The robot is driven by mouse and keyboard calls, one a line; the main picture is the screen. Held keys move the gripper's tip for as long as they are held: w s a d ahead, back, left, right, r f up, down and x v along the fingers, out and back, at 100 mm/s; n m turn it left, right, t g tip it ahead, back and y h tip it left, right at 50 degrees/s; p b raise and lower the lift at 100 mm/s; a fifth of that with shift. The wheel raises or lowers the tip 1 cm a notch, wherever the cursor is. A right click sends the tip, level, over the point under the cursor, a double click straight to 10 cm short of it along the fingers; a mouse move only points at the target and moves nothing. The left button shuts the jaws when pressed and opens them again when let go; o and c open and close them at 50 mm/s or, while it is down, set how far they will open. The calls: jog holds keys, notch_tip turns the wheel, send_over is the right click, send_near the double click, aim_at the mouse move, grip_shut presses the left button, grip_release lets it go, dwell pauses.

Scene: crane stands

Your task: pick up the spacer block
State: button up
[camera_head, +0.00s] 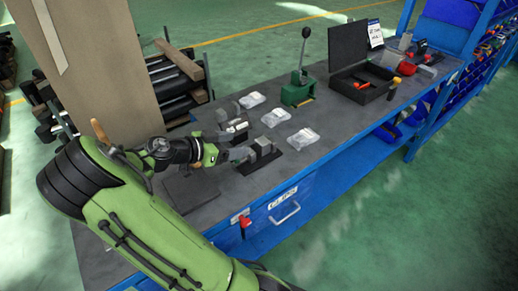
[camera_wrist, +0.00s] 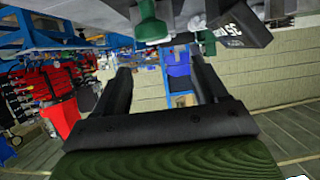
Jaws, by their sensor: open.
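A grey metal block (camera_head: 263,146) sits on a dark plate on the workbench, just right of my gripper (camera_head: 240,154). It looks like the spacer block, but I cannot tell it surely from the other small grey metal pieces (camera_head: 234,129) just behind. My gripper is low over the bench, its tip close to the block; I cannot tell whether they touch. In the wrist view my gripper's (camera_wrist: 162,78) two black fingers stand wide apart with no block between them, and the grey block cannot be made out there.
Clear plastic bags (camera_head: 302,138) lie right of and behind the block. A green hand press (camera_head: 298,91) and an open black case (camera_head: 363,88) stand farther back on the workbench (camera_head: 330,120). A flat dark plate (camera_head: 190,188) lies near my arm. A tall brown board (camera_head: 95,70) rises at left.

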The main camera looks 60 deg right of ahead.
aim_at(260, 142)
jog(key=x, duration=0.5)
jog(key=b+x, duration=0.1)
jog(key=x, duration=0.2)
jog(key=shift+s+d+f, duration=0.15)
jog(key=shift+d+f, duration=0.05)
jog(key=shift+f, duration=0.25)
jog(key=shift+a+r, duration=0.1)
